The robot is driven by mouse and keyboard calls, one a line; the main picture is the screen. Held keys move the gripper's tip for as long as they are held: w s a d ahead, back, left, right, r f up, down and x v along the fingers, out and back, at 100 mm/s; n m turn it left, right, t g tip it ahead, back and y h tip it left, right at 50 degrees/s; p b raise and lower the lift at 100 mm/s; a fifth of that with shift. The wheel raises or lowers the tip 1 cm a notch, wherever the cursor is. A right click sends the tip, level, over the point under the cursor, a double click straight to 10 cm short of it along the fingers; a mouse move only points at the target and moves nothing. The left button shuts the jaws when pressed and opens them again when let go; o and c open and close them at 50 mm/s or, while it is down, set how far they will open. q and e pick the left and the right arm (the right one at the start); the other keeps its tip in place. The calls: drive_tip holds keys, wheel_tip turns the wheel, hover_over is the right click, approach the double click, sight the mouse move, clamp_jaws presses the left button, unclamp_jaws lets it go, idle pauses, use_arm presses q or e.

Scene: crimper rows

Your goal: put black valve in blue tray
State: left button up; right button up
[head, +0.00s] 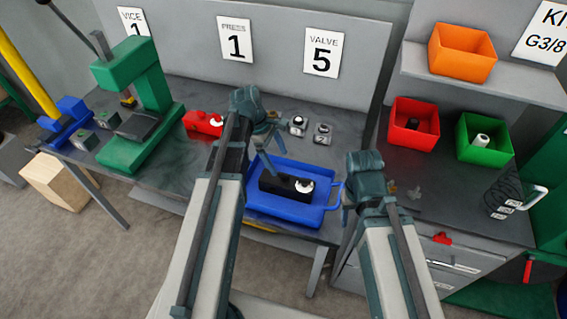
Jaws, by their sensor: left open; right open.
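The black valve (280,184), with a white round face at its right end, lies inside the blue tray (290,214) on the bench, as far as this one view shows. My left gripper (268,146) is open, above and behind the valve's left end near the tray's back left corner. It looks empty, and its arm hides part of the bench left of the tray. My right gripper (408,192) is open and empty, to the right of the tray over the right-hand worktop.
A red valve (201,122) lies left of my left gripper. Two small grey blocks (297,126) (322,133) sit behind the tray. A green press (140,110) stands left. Red (408,140) and green (475,153) bins stand right, below an orange bin (460,66) on a shelf.

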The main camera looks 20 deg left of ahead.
use_arm(q)
drive_tip(key=s+d+f+m+y, duration=0.1)
drive_tip(key=s+d+m+y, duration=0.4)
drive_tip(key=s+d+m, duration=0.9)
drive_tip(key=m, duration=0.7)
drive_tip(key=shift+f+y, duration=0.25)
drive_tip(key=shift+y, duration=0.05)
drive_tip(key=shift+f, duration=0.1)
use_arm(e)
drive_tip(key=shift+f, duration=0.1)
